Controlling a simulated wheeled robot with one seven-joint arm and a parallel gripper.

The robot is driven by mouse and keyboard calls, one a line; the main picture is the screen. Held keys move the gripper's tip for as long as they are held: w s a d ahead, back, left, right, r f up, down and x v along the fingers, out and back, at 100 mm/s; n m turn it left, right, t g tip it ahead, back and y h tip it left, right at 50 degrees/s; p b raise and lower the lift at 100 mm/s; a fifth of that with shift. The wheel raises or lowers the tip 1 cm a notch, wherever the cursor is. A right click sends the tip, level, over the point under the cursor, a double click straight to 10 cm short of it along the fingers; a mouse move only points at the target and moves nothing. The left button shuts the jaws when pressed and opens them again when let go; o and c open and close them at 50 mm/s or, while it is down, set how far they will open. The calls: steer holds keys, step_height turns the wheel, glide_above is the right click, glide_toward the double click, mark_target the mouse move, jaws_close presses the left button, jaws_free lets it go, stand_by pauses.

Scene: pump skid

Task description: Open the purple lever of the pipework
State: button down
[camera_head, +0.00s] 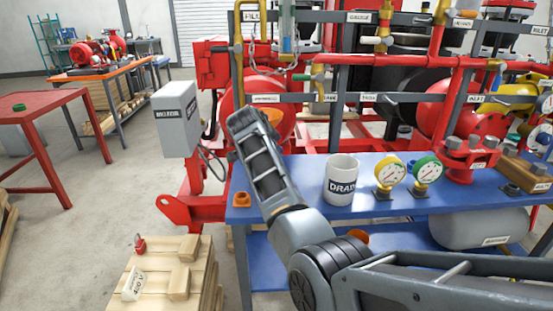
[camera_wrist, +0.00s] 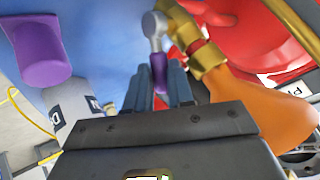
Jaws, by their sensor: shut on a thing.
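In the wrist view, the purple lever (camera_wrist: 159,73) has a purple grip on a silver arm that runs up to a brass valve body (camera_wrist: 207,58). My gripper (camera_wrist: 160,84) has its two dark fingers on either side of the purple grip and is shut on it. The fingers hide part of the grip. In the head view, my arm reaches up to the pipework at upper centre, and I cannot make out the purple lever there.
In the wrist view, an orange part (camera_wrist: 265,108) lies close right of my gripper, and a purple cylinder (camera_wrist: 45,55) shows upper left. In the head view, a white DRAIN container (camera_head: 341,172) and two gauges (camera_head: 390,171) stand on the blue bench (camera_head: 300,203) beside my arm.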

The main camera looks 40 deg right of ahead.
steer(key=shift+w+a+g+h+b, duration=0.2)
steer(key=shift+g+h+b, duration=0.1)
steer(key=shift+h+b, duration=0.1)
steer(key=shift+n, duration=0.3)
steer(key=c, duration=1.1)
jaws_free()
steer(key=shift+o, duration=0.6)
steer(key=shift+r, duration=0.1)
